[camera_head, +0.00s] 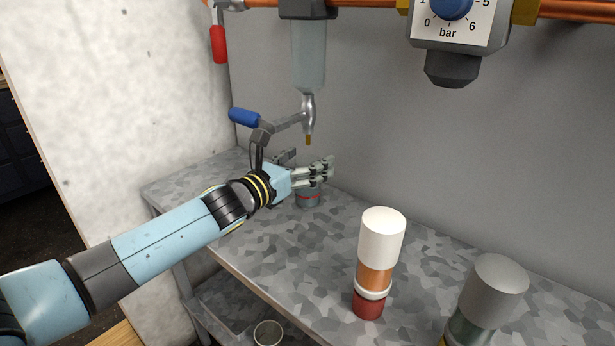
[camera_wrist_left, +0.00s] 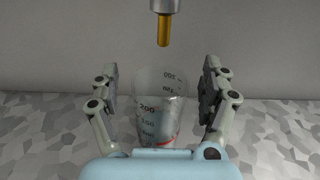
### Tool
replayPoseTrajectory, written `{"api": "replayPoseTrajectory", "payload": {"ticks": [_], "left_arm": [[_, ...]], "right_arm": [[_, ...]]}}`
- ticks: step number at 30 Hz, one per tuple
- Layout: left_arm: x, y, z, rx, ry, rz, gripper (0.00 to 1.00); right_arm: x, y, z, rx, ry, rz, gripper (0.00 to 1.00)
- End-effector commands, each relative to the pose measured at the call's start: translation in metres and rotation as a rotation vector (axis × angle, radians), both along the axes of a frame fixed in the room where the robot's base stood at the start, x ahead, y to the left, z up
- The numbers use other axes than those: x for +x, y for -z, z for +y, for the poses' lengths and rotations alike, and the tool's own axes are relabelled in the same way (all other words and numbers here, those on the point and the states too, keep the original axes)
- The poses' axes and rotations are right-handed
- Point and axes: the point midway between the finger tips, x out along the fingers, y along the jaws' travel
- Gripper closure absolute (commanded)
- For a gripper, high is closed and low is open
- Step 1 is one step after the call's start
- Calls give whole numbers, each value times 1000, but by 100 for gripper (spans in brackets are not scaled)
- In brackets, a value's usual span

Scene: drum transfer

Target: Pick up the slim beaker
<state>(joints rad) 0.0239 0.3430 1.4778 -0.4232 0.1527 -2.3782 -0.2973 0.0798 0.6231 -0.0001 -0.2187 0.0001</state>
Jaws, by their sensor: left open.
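The slim beaker (camera_wrist_left: 160,108) is clear, with dark volume marks and a red line low on it. In the left wrist view it stands upright between the two fingers of my left gripper (camera_wrist_left: 162,92), with a gap on each side. In the head view my left gripper (camera_head: 308,170) reaches in from the left at the beaker's height. The lower part of the beaker (camera_head: 308,197) shows beneath the fingers, and its upper part is hidden by them. My left gripper is open. My right gripper is not in view.
A brass-tipped nozzle (camera_head: 308,138) with a blue-handled lever hangs just above the gripper. A white-topped orange and red container (camera_head: 375,280) and a grey-topped one (camera_head: 498,290) stand at the right on the mottled grey table (camera_head: 280,265). The wall is close behind.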

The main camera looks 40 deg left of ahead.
Motion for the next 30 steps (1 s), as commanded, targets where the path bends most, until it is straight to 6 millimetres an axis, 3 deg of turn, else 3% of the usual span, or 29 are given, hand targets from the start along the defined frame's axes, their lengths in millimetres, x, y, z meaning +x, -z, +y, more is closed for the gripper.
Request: {"api": "replayPoseTrajectory", "payload": {"ticks": [9, 22, 30], "left_arm": [[5, 2, -1, 0, 1, 2, 20], [4, 2, -1, 1, 1, 2, 76], [5, 1, -1, 1, 1, 1, 76]], "right_arm": [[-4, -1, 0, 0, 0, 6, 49], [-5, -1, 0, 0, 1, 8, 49], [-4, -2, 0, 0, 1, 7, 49]]}}
